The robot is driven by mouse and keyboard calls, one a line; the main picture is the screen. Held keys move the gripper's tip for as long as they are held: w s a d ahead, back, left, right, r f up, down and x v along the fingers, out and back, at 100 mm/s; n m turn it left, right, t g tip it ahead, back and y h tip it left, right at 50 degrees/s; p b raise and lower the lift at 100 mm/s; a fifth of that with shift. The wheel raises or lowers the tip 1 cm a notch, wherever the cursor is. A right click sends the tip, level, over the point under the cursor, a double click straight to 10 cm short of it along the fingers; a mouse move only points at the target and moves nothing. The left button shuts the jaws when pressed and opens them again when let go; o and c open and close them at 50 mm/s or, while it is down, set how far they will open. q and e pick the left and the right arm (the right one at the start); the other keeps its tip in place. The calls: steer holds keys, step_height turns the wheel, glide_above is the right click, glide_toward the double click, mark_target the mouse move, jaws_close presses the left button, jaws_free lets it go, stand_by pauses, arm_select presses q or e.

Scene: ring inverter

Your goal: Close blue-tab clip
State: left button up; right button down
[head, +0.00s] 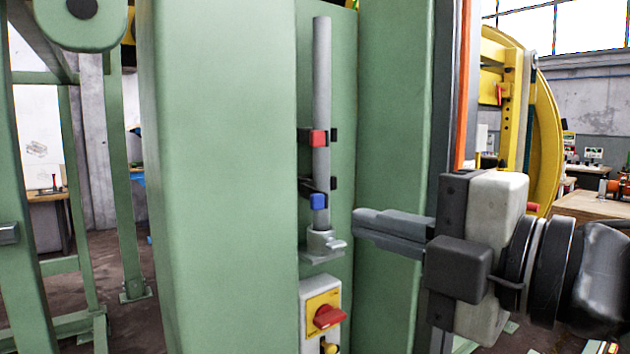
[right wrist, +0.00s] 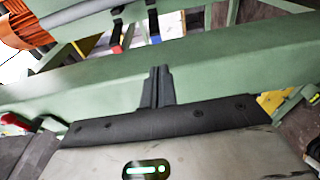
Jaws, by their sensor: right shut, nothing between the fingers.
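The blue-tab clip (head: 318,200) is low on an upright grey rod (head: 322,85) in a recess of the green column. Its dark arm appears to stick out toward me, and the blue tab sits lower than the dark catch right of the rod. It looks not flush, but I cannot tell the exact gap. The blue tab also shows in the right wrist view (right wrist: 155,39), beyond the fingers. My right gripper (head: 358,225) is shut and empty, right of the clip and slightly lower, apart from it. My left gripper is not in view.
A red-tab clip (head: 318,138) lies across the rod higher up. A grey holder (head: 323,243) supports the rod's foot. A yellow switch box with a red knob (head: 326,318) is below. Green column faces (head: 390,120) flank the recess on both sides.

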mark_target(316, 210)
steer(key=p+x, duration=0.1)
steer(key=x, duration=0.7)
steer(key=shift+a+p, duration=0.1)
steer(key=shift+p, duration=0.25)
